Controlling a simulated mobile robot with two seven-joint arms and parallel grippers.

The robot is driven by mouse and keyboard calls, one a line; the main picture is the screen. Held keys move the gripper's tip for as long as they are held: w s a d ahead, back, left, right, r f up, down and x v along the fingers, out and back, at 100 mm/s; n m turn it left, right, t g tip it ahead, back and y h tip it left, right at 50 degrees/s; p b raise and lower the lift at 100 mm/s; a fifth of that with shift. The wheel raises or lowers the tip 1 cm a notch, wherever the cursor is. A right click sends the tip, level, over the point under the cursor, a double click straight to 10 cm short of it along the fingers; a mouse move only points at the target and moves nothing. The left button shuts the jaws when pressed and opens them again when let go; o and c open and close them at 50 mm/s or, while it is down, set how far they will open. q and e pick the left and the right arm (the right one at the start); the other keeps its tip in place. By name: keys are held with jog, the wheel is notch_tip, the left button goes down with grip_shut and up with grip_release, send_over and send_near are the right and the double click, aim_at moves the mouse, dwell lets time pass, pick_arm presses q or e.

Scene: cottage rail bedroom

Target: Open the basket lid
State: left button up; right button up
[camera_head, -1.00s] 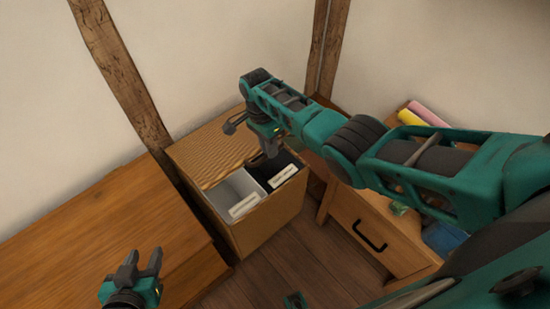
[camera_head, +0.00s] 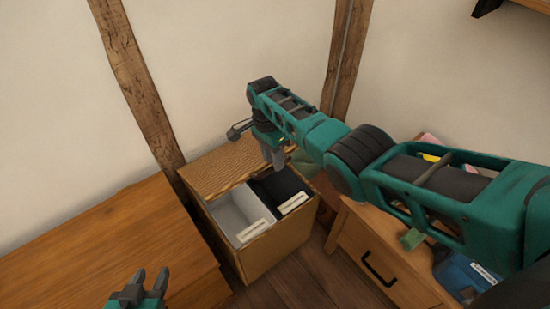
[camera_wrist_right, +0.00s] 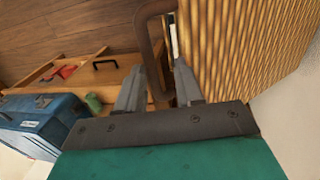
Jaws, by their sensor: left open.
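The woven basket (camera_head: 278,248) stands on the floor between two wooden furniture pieces. Its wicker lid (camera_head: 222,170) lies over the back part; the front is uncovered, showing a light grey compartment (camera_head: 236,212) and a black one (camera_head: 273,192), each with a white label. My right gripper (camera_head: 274,157) points down at the lid's front edge. In the right wrist view its fingers (camera_wrist_right: 160,68) are apart, with a brown loop handle (camera_wrist_right: 148,35) between them beside the wicker surface; contact is unclear. My left gripper (camera_head: 150,280) is open and empty at the bottom left, away from the basket.
A wooden cabinet top (camera_head: 95,250) lies left of the basket. A drawer unit (camera_head: 355,240) with a black handle stands to the right, near a blue box (camera_head: 455,268). Walls with wooden posts (camera_head: 140,85) close off the back.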

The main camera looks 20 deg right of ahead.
jog(key=shift+o, duration=0.7)
jog(key=shift+f, duration=0.1)
jog(key=shift+s, duration=0.1)
notch_tip(320, 180, up, 13)
jog(key=w+p, duration=0.2)
jog(key=p, duration=0.1)
jog(key=shift+a, duration=0.4)
jog(key=shift+f, duration=0.1)
